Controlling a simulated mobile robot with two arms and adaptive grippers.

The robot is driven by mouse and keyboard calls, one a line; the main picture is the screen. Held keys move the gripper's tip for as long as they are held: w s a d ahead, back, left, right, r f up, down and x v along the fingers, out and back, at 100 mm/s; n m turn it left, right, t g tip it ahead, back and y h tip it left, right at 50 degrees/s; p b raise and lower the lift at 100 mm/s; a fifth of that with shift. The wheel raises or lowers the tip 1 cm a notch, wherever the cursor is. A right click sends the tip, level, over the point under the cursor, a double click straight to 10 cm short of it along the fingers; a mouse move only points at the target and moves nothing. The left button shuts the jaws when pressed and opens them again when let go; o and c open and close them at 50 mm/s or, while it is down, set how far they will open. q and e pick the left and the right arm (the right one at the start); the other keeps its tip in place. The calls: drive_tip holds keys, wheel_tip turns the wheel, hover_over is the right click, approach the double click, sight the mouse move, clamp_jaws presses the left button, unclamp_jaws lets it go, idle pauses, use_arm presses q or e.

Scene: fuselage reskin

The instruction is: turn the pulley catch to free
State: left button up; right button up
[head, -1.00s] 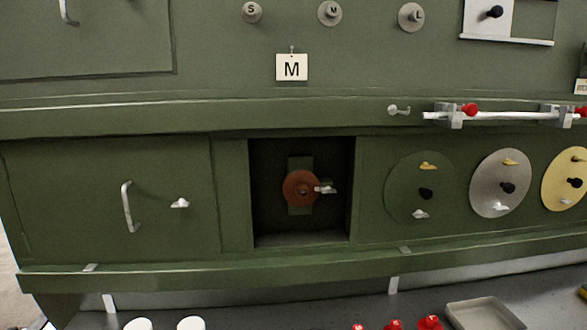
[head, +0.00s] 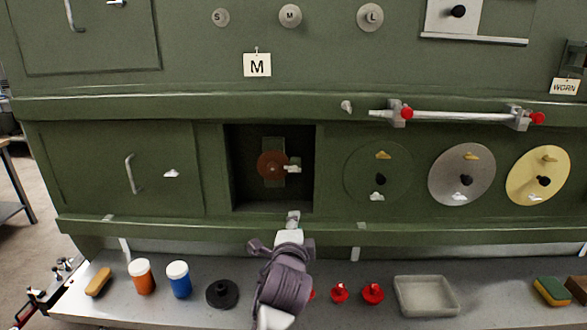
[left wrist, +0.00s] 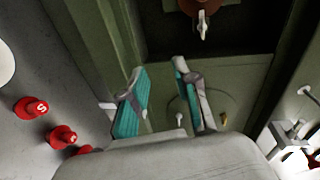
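The pulley (head: 272,165) is a red-brown disc inside a dark square recess in the green panel. Its catch (head: 293,168) is a small pale lever at the pulley's right side, pointing right. My left gripper (head: 293,218) is in front of and below the recess, apart from the catch. In the left wrist view the catch (left wrist: 202,25) hangs from the pulley (left wrist: 200,5) at the top edge. There the two teal-padded fingers of my left gripper (left wrist: 160,68) are spread with nothing between them. My right gripper is not in view.
The recess (head: 318,185) has side walls and a lower lip. A ledge (head: 200,230) runs below it. Discs with small catches, including a grey one (head: 462,174), are to the right. Bottles, red knobs and a tray (head: 426,296) stand on the bench below.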

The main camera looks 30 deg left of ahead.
use_arm(q)
drive_tip(key=m+y, duration=0.1)
drive_tip(key=y, duration=0.1)
approach(295, 171)
drive_tip(key=shift+t, duration=0.4)
drive_tip(key=p+x, duration=0.1)
drive_tip(key=x, duration=0.2)
drive_tip(key=p+x, duration=0.1)
drive_tip(key=x, duration=0.1)
drive_tip(key=p+x, duration=0.2)
drive_tip(key=x, duration=0.1)
drive_tip(key=shift+w+a+f, duration=0.15)
drive_tip(key=shift+a+f, duration=0.1)
drive_tip(key=shift+a, duration=0.05)
drive_tip(key=shift+w+a+f, duration=0.1)
drive_tip(key=shift+w+a, duration=0.25)
drive_tip(key=shift+w, duration=0.1)
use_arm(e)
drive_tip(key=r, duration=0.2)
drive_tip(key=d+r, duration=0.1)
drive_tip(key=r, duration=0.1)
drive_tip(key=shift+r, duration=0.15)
use_arm(q)
drive_tip(key=shift+h, duration=0.4)
clamp_jaws()
